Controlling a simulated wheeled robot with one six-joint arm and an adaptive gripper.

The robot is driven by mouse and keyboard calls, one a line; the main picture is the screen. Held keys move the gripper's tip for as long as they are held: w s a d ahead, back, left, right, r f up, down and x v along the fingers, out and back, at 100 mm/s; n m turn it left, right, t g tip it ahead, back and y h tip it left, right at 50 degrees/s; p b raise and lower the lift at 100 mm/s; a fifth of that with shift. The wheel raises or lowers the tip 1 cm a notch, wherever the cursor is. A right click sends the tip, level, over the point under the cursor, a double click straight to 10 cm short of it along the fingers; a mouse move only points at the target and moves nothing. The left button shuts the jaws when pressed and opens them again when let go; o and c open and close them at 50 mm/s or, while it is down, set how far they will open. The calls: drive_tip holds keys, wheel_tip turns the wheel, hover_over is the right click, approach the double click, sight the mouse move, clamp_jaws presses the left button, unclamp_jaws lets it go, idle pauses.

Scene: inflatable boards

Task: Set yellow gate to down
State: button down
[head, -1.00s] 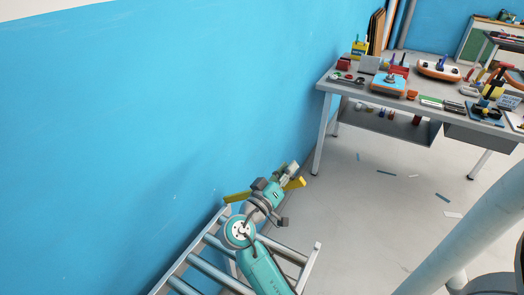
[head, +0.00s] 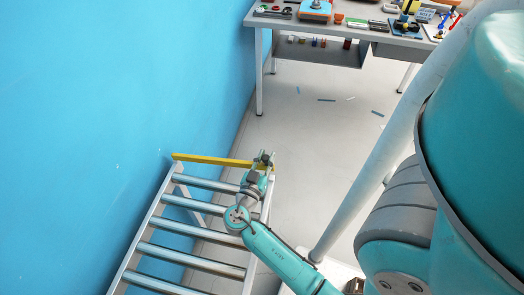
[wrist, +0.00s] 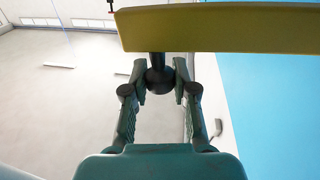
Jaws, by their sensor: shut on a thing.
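The yellow gate (head: 212,160) is a long bar across the far end of the roller conveyor, reaching from the blue wall side to my gripper (head: 264,159). It looks nearly level; its exact height over the rollers is hard to tell. In the wrist view the yellow gate (wrist: 220,30) spans the top of the picture, with a dark round knob (wrist: 160,80) on a short stem below it. My gripper (wrist: 160,75) has its two fingers closed around this knob. In the head view my gripper hides the knob and part of the bar's right end.
The roller conveyor (head: 195,232) runs along the blue wall (head: 90,120). A grey workbench (head: 320,27) with tools and small items stands beyond it. A slanted pale pole (head: 370,155) is at right. The floor between has a few scraps and is otherwise clear.

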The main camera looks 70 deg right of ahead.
drive_tip(key=shift+f, duration=0.25)
drive_tip(key=c, duration=0.9)
unclamp_jaws()
drive_tip(key=a, duration=1.2)
drive_tip(key=shift+s+f, duration=0.25)
drive_tip(key=shift+f, duration=0.05)
